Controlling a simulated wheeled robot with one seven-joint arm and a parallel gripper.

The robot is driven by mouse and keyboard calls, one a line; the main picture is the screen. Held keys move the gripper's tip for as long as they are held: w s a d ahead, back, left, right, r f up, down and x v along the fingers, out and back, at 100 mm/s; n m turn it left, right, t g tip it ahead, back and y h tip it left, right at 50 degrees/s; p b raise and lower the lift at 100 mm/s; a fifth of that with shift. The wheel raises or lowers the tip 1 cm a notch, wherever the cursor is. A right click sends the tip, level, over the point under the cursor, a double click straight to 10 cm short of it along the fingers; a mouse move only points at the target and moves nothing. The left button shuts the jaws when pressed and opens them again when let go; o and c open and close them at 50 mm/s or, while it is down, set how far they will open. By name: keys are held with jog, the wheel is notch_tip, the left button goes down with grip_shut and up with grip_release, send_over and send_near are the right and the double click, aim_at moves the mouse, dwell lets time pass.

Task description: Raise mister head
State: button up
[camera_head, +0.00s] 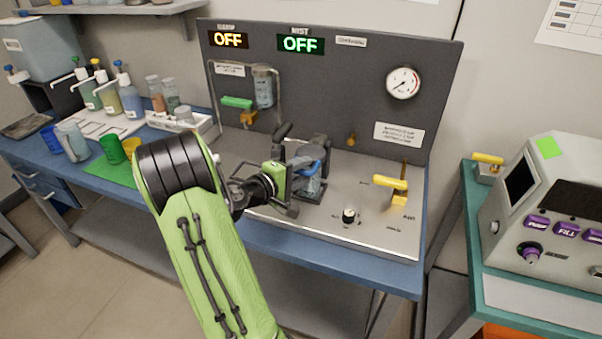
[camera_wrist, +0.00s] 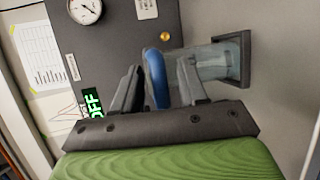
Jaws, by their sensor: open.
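The likely mister head is a clear part with a blue ring (camera_head: 309,153). It stands above a dark square base (camera_head: 312,192) on the metal bench top. In the wrist view the blue ring (camera_wrist: 154,79) lies between my two dark fingers, and the clear body runs right to the square base (camera_wrist: 236,60). My gripper (camera_head: 294,181) is open beside it, partly hiding it in the head view. My gripper also shows in the wrist view (camera_wrist: 158,88). I cannot tell whether either finger touches the ring.
The dark panel (camera_head: 340,90) behind shows MIST (camera_head: 300,45) OFF and a second OFF sign (camera_head: 228,40). A green-handled valve (camera_head: 237,103) and glass cylinder (camera_head: 264,88) are back left.

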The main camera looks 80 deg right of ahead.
grip_shut()
jog(key=shift+f, duration=0.1)
dwell(0.4)
